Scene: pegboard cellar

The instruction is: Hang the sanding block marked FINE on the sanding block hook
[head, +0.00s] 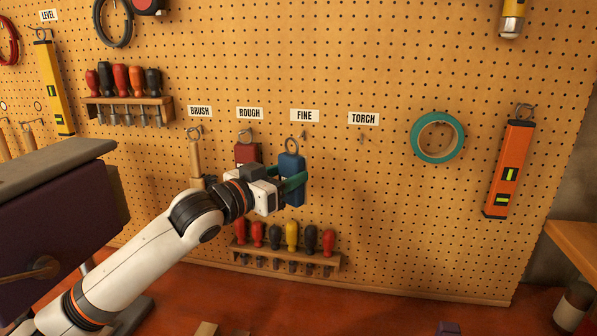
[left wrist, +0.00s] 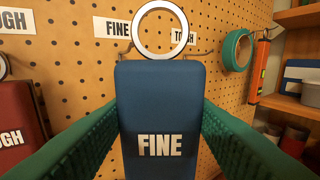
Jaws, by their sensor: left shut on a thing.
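The blue sanding block (head: 291,190) is upright in my left gripper (head: 283,183). In the left wrist view the block (left wrist: 160,105) reads FINE, and both green fingers press its sides. Its metal ring (left wrist: 160,30) stands up from its top. The hook (head: 302,135) under the FINE label (head: 305,115) shows just right of the ring's top in the head view. In the left wrist view a hook tip (left wrist: 125,50) shows left of the ring. I cannot tell whether ring and hook touch. My right gripper is out of view.
A red sanding block (head: 246,153) hangs under the ROUGH label (head: 250,113), close left of my gripper. A brush (head: 195,157) hangs further left. The TORCH hook (head: 362,137) is empty. A screwdriver rack (head: 285,258) is below. Green tape (head: 416,148) and an orange level (head: 508,165) hang right.

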